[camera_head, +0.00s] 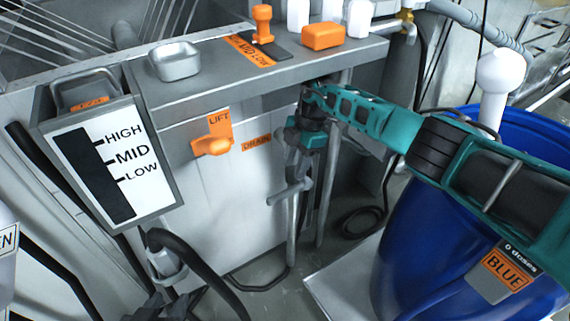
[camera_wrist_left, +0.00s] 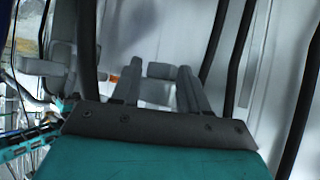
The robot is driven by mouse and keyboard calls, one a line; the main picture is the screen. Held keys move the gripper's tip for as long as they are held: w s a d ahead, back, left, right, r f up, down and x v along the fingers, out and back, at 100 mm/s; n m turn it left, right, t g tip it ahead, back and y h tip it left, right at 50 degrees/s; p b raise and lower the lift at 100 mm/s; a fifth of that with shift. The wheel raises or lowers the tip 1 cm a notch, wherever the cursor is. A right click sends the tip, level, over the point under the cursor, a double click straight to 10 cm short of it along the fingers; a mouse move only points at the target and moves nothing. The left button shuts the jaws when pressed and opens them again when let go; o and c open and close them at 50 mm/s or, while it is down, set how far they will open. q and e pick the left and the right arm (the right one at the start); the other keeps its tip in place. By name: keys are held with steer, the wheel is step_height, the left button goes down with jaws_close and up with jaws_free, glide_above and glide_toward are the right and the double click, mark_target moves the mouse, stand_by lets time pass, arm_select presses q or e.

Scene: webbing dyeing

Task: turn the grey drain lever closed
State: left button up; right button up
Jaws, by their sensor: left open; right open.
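The grey drain lever (camera_head: 289,192) is a short bar across an upright grey pipe, below and right of the orange DRAIN label (camera_head: 256,143). My right gripper (camera_head: 299,165) points down just above the lever; its fingers are small and partly hidden by the wrist, and I cannot tell whether they touch it. My left gripper (camera_head: 165,308) is low at the bottom edge of the head view, away from the lever. In the left wrist view its two fingers (camera_wrist_left: 160,88) stand apart. A grey T-shaped part shows between them, but I cannot tell what it is or how near.
The blue barrel (camera_head: 415,245) stands under my right arm. The level gauge (camera_head: 112,163), orange lift handle (camera_head: 213,146) and black hose (camera_head: 200,262) are left of the lever. The counter edge (camera_head: 270,92) overhangs above. Floor shows beneath the pipe.

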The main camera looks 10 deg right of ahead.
steer(key=shift+d+r, duration=0.15)
steer(key=shift+r, duration=0.25)
